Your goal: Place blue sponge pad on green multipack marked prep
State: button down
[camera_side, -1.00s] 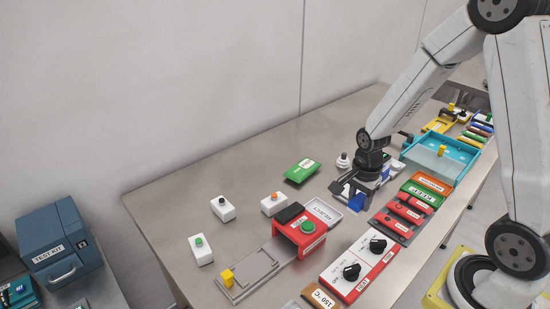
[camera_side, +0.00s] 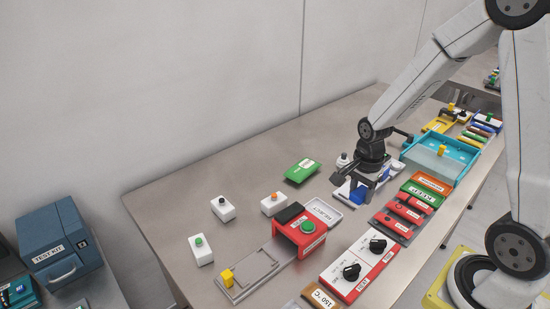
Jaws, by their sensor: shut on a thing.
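My gripper (camera_side: 362,192) points down over the table, right of the picture's middle. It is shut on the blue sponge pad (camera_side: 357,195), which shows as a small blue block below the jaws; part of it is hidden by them. A green pack with a white label (camera_side: 300,173), likely the green multipack, lies flat on the table to the left of and farther back than my gripper. Its label is too small to read. The pad and the green pack are clearly apart.
A white REJECT tray (camera_side: 323,213) and a red stand with a green button (camera_side: 308,228) are left of and in front of my gripper. White button boxes (camera_side: 222,208) stand farther left. Red and green blocks (camera_side: 420,193) and a cyan tray (camera_side: 405,159) are to the right.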

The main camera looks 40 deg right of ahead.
jog(key=w+d+r, duration=0.4)
jog(key=w+r, duration=0.1)
jog(key=w, duration=0.3)
send_over(310, 170)
notch_tip(310, 170, down, 8)
jog(key=shift+s+a, duration=0.15)
jog(key=shift+s, duration=0.15)
dwell(0.7)
jog(key=shift+w+f, duration=0.25)
jog(key=shift+f, duration=1.6)
jog(key=shift+f, duration=0.15)
